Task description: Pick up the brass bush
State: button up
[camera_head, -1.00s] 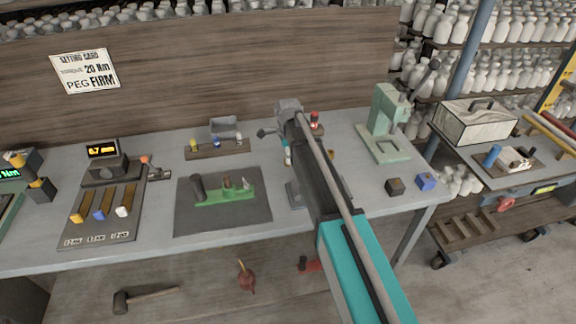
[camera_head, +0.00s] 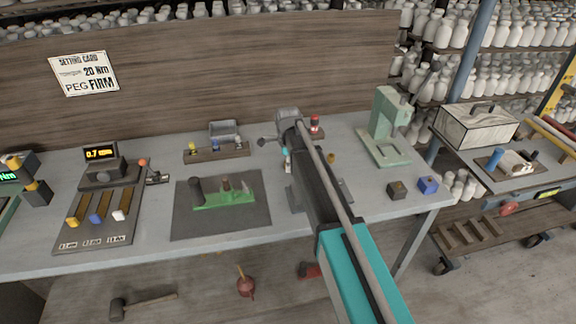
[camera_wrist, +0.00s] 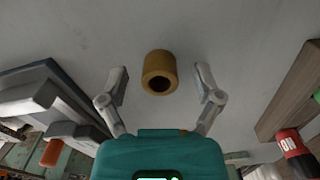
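The brass bush (camera_wrist: 159,66) is a short yellow-brown hollow cylinder. In the wrist view it sits on the grey bench top, at the upper middle, with its dark bore showing. My gripper (camera_wrist: 161,82) is open, with one finger left of the bush and one right of it; clear gaps show on both sides. I cannot tell how far above the bench the fingertips are. In the head view the bush (camera_head: 331,158) is a small brass spot just right of my arm, and my fingers are hidden behind the arm.
A red-topped item (camera_wrist: 291,143) and a wooden block (camera_wrist: 292,92) are at right in the wrist view.

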grip_shut()
jog(key=shift+r, duration=0.2)
dwell(0.3)
notch_tip(320, 180, up, 2)
jog(key=p, duration=0.2)
jog(key=shift+r+p, duration=0.1)
jog(key=shift+p, duration=0.2)
jog(key=s+d+r+p, duration=0.6)
jog(key=s+r+p, duration=0.4)
jog(key=s, duration=0.2)
jog(key=shift+s+d+r, duration=0.2)
jog(key=shift+d+r, duration=0.05)
jog(key=shift+d, duration=0.05)
